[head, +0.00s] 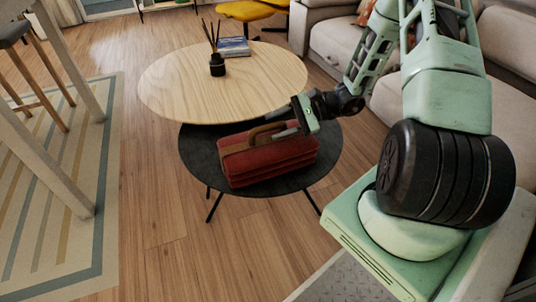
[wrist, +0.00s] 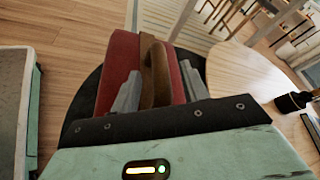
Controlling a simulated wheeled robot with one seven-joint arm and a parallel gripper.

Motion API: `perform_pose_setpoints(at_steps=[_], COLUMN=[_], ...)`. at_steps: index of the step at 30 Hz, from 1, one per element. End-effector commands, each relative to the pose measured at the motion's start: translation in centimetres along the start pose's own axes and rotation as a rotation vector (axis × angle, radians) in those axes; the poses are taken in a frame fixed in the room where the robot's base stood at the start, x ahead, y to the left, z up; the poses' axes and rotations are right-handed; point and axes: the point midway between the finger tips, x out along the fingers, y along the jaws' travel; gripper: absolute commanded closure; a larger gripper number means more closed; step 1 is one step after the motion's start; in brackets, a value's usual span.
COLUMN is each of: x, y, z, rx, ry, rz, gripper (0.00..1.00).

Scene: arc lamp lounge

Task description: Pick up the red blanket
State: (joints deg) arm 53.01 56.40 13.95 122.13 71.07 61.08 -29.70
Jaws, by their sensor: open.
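The red blanket (head: 270,161) is folded into a bundle with a brown strap and handle (head: 266,132). It lies on the low black round table (head: 207,158). In the wrist view the red blanket (wrist: 122,56) lies ahead of my gripper, and its brown handle (wrist: 157,74) stands between the two fingers. My gripper (head: 290,122) is open at the blanket's handle, above its right part. In the wrist view my gripper (wrist: 158,90) has one grey finger on each side of the handle. I cannot tell whether the fingers touch it.
A higher light wood round table (head: 180,86) stands behind, holding a black reed diffuser (head: 217,65) and books (head: 233,47). A beige sofa (head: 335,42) is at the right. A striped rug (head: 95,240) and wooden stool (head: 45,90) are left. Floor in front is clear.

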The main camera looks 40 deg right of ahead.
Motion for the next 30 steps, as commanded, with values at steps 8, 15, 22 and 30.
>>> perform_pose_setpoints(at_steps=[8, 15, 22, 30], x=[1.34, 1.31, 1.29, 1.28], y=[-0.07, -0.07, -0.08, -0.08], z=[0.03, 0.04, 0.03, 0.03], rx=[0.0, 0.0, 0.0, 0.0], ry=[0.001, 0.0, 0.001, 0.001], rz=[-0.001, -0.001, -0.001, -0.001], gripper=[0.55, 0.91, 1.0, 1.0])
